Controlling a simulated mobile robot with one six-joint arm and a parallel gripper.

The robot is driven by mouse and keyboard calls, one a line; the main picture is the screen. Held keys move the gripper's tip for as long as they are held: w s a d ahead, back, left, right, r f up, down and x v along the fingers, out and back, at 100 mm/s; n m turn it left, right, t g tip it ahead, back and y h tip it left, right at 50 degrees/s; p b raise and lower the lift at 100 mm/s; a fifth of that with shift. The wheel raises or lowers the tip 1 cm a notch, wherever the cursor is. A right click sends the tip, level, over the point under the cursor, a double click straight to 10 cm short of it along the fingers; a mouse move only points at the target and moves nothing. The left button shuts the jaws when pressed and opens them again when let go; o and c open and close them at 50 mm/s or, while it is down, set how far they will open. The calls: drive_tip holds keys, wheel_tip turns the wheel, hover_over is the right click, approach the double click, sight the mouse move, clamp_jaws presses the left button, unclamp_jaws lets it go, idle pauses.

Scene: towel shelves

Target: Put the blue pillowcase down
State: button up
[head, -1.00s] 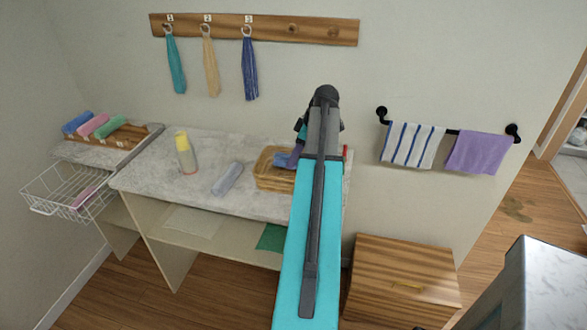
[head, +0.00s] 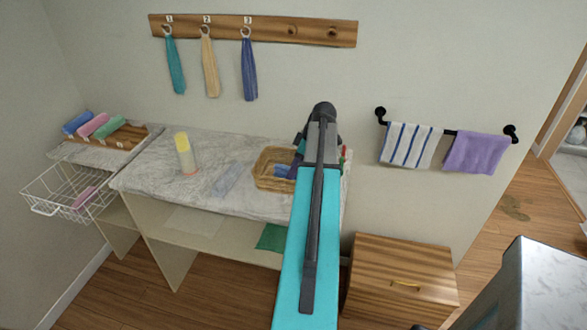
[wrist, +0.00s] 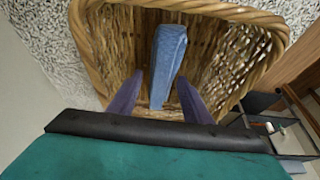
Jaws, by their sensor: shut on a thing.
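A folded blue pillowcase (wrist: 168,58) is in the wicker basket (wrist: 85,45) in the wrist view, between my two dark purple fingers. My gripper (wrist: 160,85) is shut on it, inside the basket's rim. I cannot tell whether the cloth touches the basket floor. In the head view the blue pillowcase (head: 283,171) shows low in the basket (head: 262,166), and my arm hides the basket's right side. My gripper (head: 296,162) is partly hidden there.
The basket stands on a marble-topped counter (head: 205,205). A wire basket (head: 65,190) hangs further left. A wooden cabinet (head: 400,265) stands at right.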

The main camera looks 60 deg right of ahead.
drive_tip(key=shift+f, duration=0.35)
drive_tip(key=shift+f, duration=0.1)
drive_tip(key=o, duration=1.1)
drive_tip(key=shift+r, duration=0.2)
drive_tip(key=b+v, duration=0.2)
drive_tip(key=v, duration=0.7)
drive_tip(key=shift+s+r+b, duration=0.15)
drive_tip(key=shift+r+b, duration=0.15)
drive_tip(key=shift+v, duration=1.1)
drive_tip(key=shift+r, duration=0.1)
